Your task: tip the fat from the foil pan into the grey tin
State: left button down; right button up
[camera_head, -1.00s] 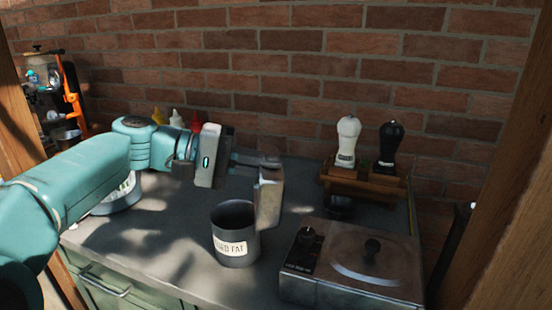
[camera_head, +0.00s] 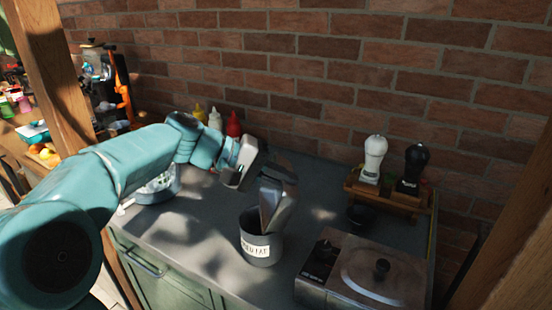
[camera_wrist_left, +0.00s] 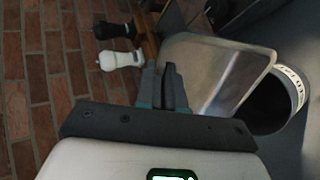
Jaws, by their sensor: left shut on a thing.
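The grey tin (camera_head: 262,247) stands upright on the dark worktop, with a white label that partly reads "FAT". My left gripper (camera_head: 265,170) is shut on the foil pan (camera_head: 284,200) and holds it steeply tilted, with its lower edge at the tin's mouth. In the left wrist view my left gripper's fingers (camera_wrist_left: 168,80) grip the rim of the foil pan (camera_wrist_left: 215,75), and the tin (camera_wrist_left: 292,88) shows beyond the pan at the right. Whether fat is flowing or left in the pan cannot be seen. My right gripper is not in view.
A metal lidded appliance (camera_head: 365,275) stands close right of the tin. White (camera_head: 373,158) and black (camera_head: 413,168) mills sit on a wooden stand, with a small dark bowl (camera_head: 360,215) before it. Several sauce bottles (camera_head: 215,119) stand behind my arm. A brick wall closes the back.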

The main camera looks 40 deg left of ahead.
pick_arm(q)
jog(key=w+d+f+g+y+p, duration=0.4)
jog(key=w+d+g+y+p, duration=0.4)
jog(key=p, duration=1.1)
jog(key=shift+w+f+g+y, duration=0.15)
jog(key=shift+w+g+y, duration=0.45)
jog(key=shift+g, duration=0.5)
